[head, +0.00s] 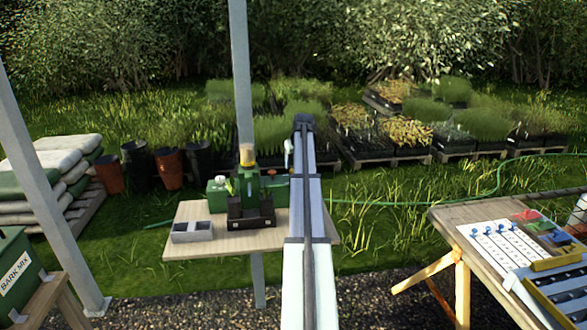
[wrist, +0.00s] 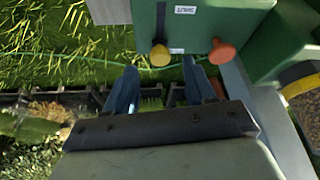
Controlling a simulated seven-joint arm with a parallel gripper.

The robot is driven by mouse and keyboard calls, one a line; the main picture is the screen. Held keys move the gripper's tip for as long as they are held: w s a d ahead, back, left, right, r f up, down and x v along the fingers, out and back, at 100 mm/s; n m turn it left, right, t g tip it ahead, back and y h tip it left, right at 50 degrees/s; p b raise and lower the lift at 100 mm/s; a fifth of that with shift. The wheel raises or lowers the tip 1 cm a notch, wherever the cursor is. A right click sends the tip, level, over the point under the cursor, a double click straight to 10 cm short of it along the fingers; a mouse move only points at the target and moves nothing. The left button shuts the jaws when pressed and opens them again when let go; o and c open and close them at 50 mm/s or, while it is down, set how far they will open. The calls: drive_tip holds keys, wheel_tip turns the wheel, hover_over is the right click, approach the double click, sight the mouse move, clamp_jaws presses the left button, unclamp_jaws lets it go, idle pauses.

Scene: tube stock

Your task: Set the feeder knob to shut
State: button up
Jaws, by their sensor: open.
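The green feeder (head: 218,190) stands on a small wooden table in the head view, partly behind my arm. In the wrist view its green body (wrist: 225,15) is close. A yellow knob (wrist: 160,55) and an orange knob (wrist: 222,51) stick out from its edge. A small white label (wrist: 186,9) with upside-down lettering sits above them; I cannot read it surely. My gripper (wrist: 160,84) is open and empty, its blue fingers apart. The yellow knob is just beyond the fingertips, between them in the picture; the orange knob is to the right. Contact is not visible.
The small table (head: 185,245) also bears a grey divided tray (head: 192,232). A metal post (head: 241,80) rises behind the feeder. A yellow-rimmed hopper (wrist: 285,75) with grains is at the right of the wrist view. A workbench (head: 450,218) stands at the right.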

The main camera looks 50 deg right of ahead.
drive_tip(key=shift+x, duration=1.75)
clamp_jaws()
